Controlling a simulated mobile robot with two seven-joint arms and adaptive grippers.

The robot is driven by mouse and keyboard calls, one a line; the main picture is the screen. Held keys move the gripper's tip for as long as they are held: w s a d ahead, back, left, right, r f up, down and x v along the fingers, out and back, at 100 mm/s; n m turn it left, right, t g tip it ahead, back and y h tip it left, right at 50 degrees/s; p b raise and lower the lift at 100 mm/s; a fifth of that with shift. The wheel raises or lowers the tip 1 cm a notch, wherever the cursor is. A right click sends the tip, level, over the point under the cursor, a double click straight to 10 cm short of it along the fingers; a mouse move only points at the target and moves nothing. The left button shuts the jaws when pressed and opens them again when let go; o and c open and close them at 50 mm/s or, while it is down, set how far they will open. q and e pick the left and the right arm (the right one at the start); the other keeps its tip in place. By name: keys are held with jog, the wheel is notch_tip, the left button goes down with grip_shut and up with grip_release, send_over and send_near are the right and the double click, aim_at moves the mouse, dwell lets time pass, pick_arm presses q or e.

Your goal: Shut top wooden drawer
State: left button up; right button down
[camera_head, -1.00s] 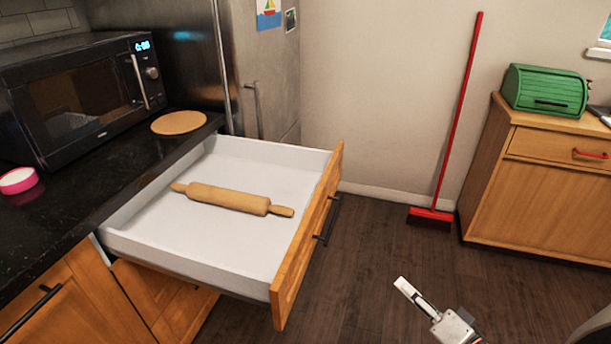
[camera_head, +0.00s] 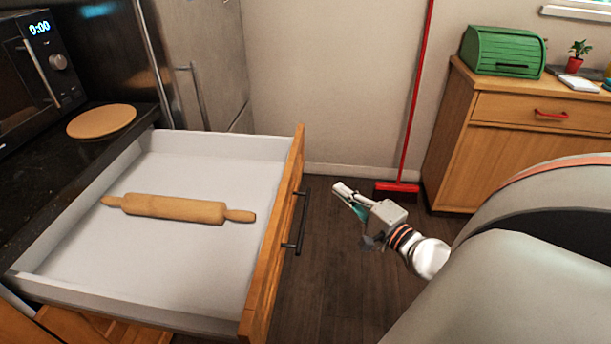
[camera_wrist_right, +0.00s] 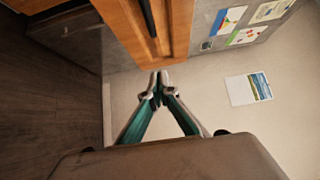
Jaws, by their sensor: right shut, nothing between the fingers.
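The top wooden drawer (camera_head: 277,235) is pulled far out from under the dark counter. Its front has a black bar handle (camera_head: 300,222). A wooden rolling pin (camera_head: 175,208) lies inside it. My right gripper (camera_head: 340,188) is shut and empty, a little to the right of the drawer front and apart from the handle. In the right wrist view, the closed fingertips (camera_wrist_right: 160,80) point toward the wooden drawer front (camera_wrist_right: 165,25), whose dark handle (camera_wrist_right: 148,16) shows at the top. My left gripper is not in view.
A microwave (camera_head: 30,75) and a round board (camera_head: 101,121) sit on the counter (camera_head: 45,205). A red broom (camera_head: 397,187) leans on the back wall. A wooden cabinet (camera_head: 480,140) with a green bread box (camera_head: 503,52) stands right. Floor is clear beside the drawer front.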

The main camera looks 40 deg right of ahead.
send_near(299, 168)
jog(key=w+d, duration=0.3)
jog(key=w+a, duration=0.2)
jog(key=w, duration=0.1)
jog(key=shift+a+f+b, duration=0.1)
jog(key=shift+f+b, duration=0.05)
jog(key=shift+b, duration=0.2)
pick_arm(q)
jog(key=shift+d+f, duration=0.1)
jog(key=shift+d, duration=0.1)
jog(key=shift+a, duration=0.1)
